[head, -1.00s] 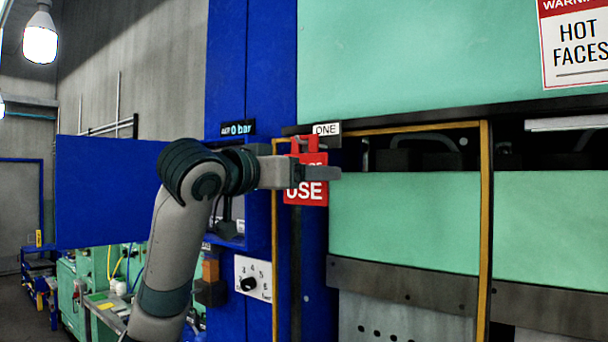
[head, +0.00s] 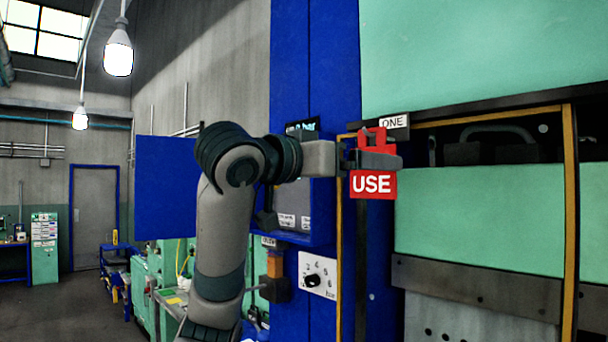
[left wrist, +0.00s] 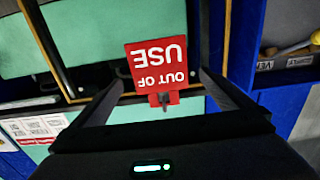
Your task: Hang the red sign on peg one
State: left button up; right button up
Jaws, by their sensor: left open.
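The red sign (head: 372,186), lettered OUT OF USE, hangs upright just below and left of the white ONE label (head: 393,122) on the press. In the left wrist view the sign (left wrist: 158,65) appears upside down, and a small dark peg (left wrist: 165,99) shows at its tab. The sign appears to hang on this peg. My left gripper (head: 380,161) is in front of the sign and covers its upper lettering in the head view. In the wrist view the left gripper's fingers (left wrist: 161,84) are spread wide on either side of the sign, apart from it. My right gripper is not in view.
The green press panels (head: 470,215) and a yellow-edged frame (head: 571,200) are to the right. A blue column with a dial plate (head: 318,276) stands beside the sign. A blue panel (head: 165,190) is behind my arm. Open floor (head: 60,310) lies far left.

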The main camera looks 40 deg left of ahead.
pick_arm(q)
jog(key=s+a+b, duration=0.1)
jog(key=s+b, duration=0.3)
jog(key=s, duration=0.8)
jog(key=shift+s+b, duration=0.15)
jog(key=shift+b, duration=0.25)
